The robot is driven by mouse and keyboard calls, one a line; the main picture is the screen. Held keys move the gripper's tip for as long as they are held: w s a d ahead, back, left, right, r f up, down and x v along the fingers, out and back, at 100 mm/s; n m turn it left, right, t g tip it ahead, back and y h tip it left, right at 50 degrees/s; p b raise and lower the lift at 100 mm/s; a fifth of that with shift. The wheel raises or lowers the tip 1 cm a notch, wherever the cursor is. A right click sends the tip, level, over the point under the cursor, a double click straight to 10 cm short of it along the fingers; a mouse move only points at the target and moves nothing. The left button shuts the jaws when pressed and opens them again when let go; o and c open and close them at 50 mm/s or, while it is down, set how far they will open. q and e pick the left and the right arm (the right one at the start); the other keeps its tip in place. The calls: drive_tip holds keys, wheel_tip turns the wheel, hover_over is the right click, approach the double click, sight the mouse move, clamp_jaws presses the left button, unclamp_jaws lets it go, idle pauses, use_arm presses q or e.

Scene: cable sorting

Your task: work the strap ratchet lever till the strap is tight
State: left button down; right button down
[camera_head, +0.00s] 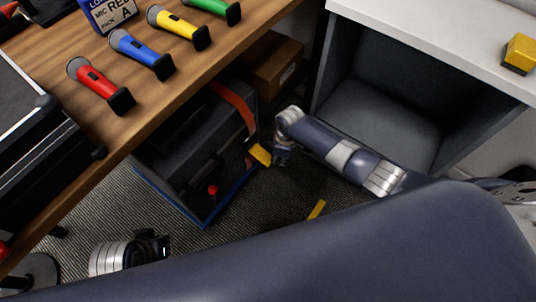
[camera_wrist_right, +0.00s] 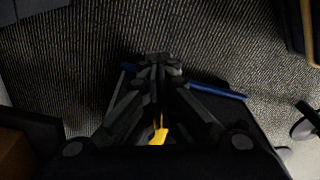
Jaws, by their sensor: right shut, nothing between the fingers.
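A black case (camera_head: 190,150) with a blue lower edge sits on the carpet under the wooden desk. A yellow ratchet lever (camera_head: 260,154) juts out at the strap's lower end. My right gripper (camera_head: 281,156) is at the lever's right side, shut and empty; whether it touches the lever I cannot tell. In the right wrist view the closed fingers (camera_wrist_right: 158,65) point over the carpet, with the yellow lever (camera_wrist_right: 158,136) behind their links. My left gripper (camera_head: 158,246) is low at the left, its fingers unclear.
Red (camera_head: 95,82), blue (camera_head: 140,52), yellow (camera_head: 175,26) and green (camera_head: 215,8) microphones lie on the desk (camera_head: 60,50) above. A cardboard box (camera_head: 275,65) stands behind the case. A grey open cabinet (camera_head: 385,95) is at the right. A yellow strip (camera_head: 317,209) lies on clear carpet.

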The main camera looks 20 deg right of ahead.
wheel_tip(320, 180, up, 12)
drive_tip(key=d, duration=0.1)
drive_tip(key=shift+s, duration=0.35)
idle(0.4)
drive_tip(key=shift+f, duration=0.1)
idle(0.7)
